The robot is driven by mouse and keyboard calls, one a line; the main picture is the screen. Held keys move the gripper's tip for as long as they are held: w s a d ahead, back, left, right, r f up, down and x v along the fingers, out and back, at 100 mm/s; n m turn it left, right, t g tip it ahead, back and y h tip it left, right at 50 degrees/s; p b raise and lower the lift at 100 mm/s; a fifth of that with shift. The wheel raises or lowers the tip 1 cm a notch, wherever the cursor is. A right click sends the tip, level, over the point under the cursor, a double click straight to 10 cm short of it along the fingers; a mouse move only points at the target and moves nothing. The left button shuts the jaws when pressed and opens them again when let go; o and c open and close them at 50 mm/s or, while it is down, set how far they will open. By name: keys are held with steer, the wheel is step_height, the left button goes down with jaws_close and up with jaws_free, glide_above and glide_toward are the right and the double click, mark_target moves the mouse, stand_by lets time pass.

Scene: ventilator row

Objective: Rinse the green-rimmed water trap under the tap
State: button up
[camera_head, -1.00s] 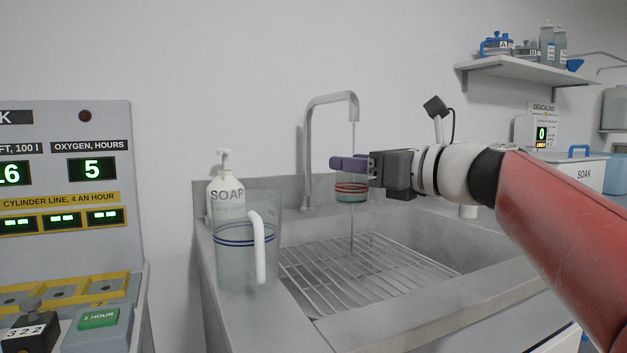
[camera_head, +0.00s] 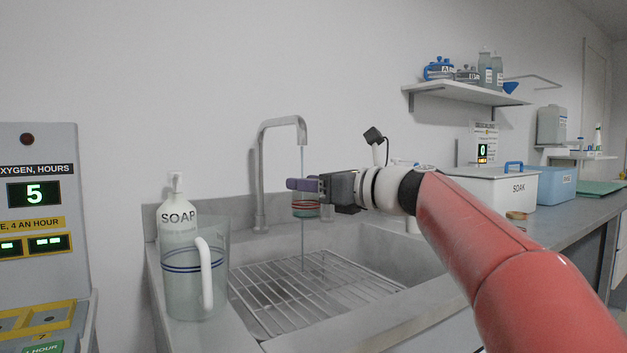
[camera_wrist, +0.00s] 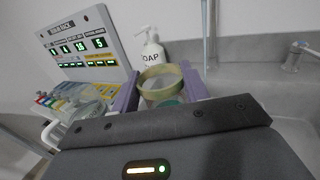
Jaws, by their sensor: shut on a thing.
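The water trap (camera_head: 306,208) is a small clear cup with reddish bands in the head view. In the wrist view the water trap (camera_wrist: 161,84) shows a yellow-green rim, its open mouth facing the camera. My gripper (camera_head: 303,184) is shut on it, with a purple finger on either side in the wrist view (camera_wrist: 160,92). The tap (camera_head: 281,124) stands at the back of the sink, and a thin water stream (camera_head: 302,165) falls from its spout. The stream lines up with the trap and shows again below it. I cannot tell whether water enters the cup.
A wire rack (camera_head: 300,290) lies in the sink (camera_head: 395,268). A soap bottle (camera_head: 178,222) and a clear jug (camera_head: 190,285) stand at the sink's left. A white SOAK bin (camera_head: 495,187) stands on the right counter, below a shelf (camera_head: 465,93).

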steer(key=w+a+f+p, duration=0.1)
steer(key=w+p, duration=0.2)
steer(key=w, duration=0.4)
steer(key=shift+a+f, duration=0.2)
steer(key=shift+a, duration=0.15)
steer(key=shift+w, duration=0.1)
steer(key=shift+d+p, duration=0.15)
steer(key=shift+p, duration=0.2)
steer(key=shift+w+d, duration=0.15)
steer(key=shift+d, duration=0.3)
steer(key=shift+a, duration=0.2)
steer(key=shift+a+p, duration=0.3)
steer(key=shift+a, duration=0.1)
steer(key=shift+s, duration=0.2)
